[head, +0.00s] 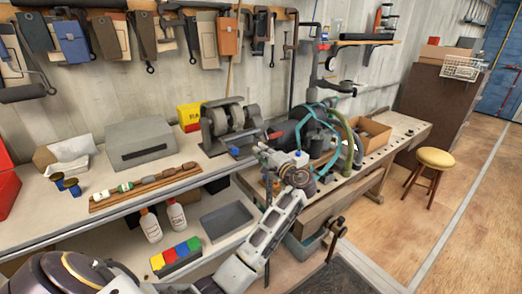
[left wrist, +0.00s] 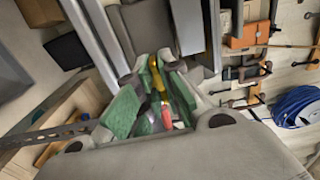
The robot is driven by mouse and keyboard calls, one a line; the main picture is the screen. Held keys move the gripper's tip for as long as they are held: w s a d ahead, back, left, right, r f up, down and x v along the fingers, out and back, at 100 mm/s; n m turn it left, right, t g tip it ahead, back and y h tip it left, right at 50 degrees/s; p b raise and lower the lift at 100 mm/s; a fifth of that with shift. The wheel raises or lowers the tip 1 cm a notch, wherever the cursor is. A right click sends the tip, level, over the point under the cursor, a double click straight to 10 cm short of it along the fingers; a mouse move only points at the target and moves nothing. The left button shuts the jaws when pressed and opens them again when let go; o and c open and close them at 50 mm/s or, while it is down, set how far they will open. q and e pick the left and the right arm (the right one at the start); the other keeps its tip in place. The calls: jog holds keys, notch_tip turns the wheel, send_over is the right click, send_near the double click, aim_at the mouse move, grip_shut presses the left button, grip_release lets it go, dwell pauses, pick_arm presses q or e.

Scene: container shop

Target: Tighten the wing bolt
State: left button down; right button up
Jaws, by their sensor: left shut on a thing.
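My left gripper (head: 268,153) reaches over the workbench beside the bench grinder (head: 232,122). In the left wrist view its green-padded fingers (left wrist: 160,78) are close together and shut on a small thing. A yellow piece (left wrist: 157,80) shows between the pads; it appears to be the wing bolt, but its shape is mostly hidden. A red piece (left wrist: 166,116) shows nearer the palm. In the head view my own gripper and wrist cover the wing bolt's place, and I cannot tell how far it is turned. My right gripper is not in view.
Teal and green hoses (head: 347,135) stand close to the right of my left wrist. An open cardboard box (head: 373,135) sits behind them. A grey case (head: 140,142) and wooden strip (head: 145,187) lie on the left counter. Floor is clear around the yellow stool (head: 436,157).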

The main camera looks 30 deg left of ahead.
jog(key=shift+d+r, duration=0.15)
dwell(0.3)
pick_arm(q)
jog(key=c, duration=1.6)
grip_release()
jog(key=shift+c, duration=0.2)
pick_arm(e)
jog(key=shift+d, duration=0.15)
pick_arm(q)
jog(key=shift+d, duration=0.1)
jog(key=v, duration=1.2)
jog(key=shift+f, duration=0.1)
